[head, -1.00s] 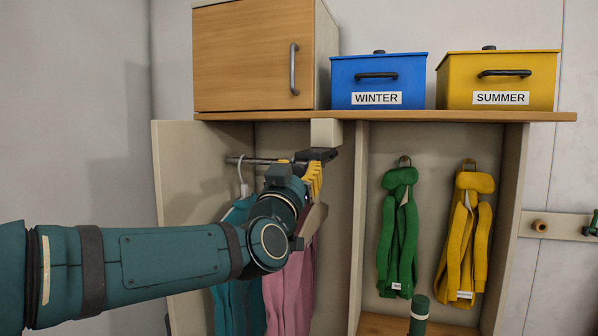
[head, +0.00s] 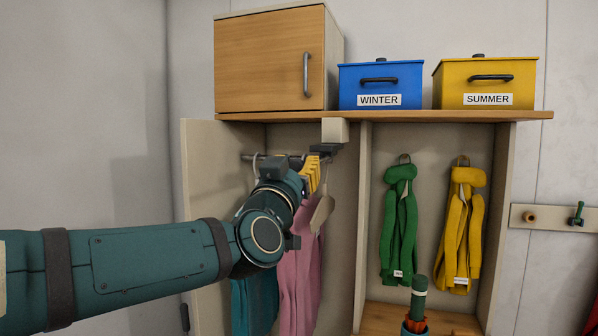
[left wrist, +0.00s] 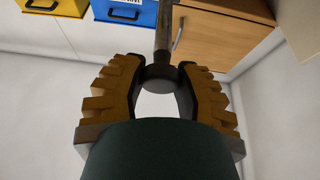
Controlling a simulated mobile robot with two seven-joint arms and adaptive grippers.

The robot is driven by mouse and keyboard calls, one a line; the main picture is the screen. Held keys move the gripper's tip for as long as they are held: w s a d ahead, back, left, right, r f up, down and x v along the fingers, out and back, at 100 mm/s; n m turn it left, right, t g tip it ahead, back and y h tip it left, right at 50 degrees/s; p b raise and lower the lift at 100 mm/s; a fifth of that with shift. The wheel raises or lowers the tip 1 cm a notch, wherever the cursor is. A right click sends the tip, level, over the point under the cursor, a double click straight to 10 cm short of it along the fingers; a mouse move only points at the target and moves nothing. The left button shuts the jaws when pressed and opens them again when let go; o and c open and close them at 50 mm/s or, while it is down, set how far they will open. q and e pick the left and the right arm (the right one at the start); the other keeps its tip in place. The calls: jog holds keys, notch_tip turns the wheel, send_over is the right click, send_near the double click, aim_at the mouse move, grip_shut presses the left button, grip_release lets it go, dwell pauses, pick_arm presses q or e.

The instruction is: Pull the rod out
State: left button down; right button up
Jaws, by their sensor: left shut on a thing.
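A teal garment (head: 252,300) and a pink garment (head: 300,280) hang below, partly behind my arm. My right gripper is not in view.
A wooden cabinet (head: 262,62), a blue WINTER box (head: 360,83) and a yellow SUMMER box (head: 500,83) stand on the shelf (head: 450,114). Green (head: 399,230) and yellow (head: 461,225) garments hang in the right compartment. A green-handled object (head: 418,300) stands in front.

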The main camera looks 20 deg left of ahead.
pick_arm(q)
jog(key=shift+s+a+b, duration=0.1)
jog(key=shift+s+b, duration=0.25)
jog(key=shift+s, duration=2.05)
jog(key=c, duration=0.6)
grip_release()
jog(key=shift+s, duration=0.1)
jog(key=v, duration=1.1)
jog(key=shift+s+f, duration=0.25)
jog(key=shift+s, duration=0.1)
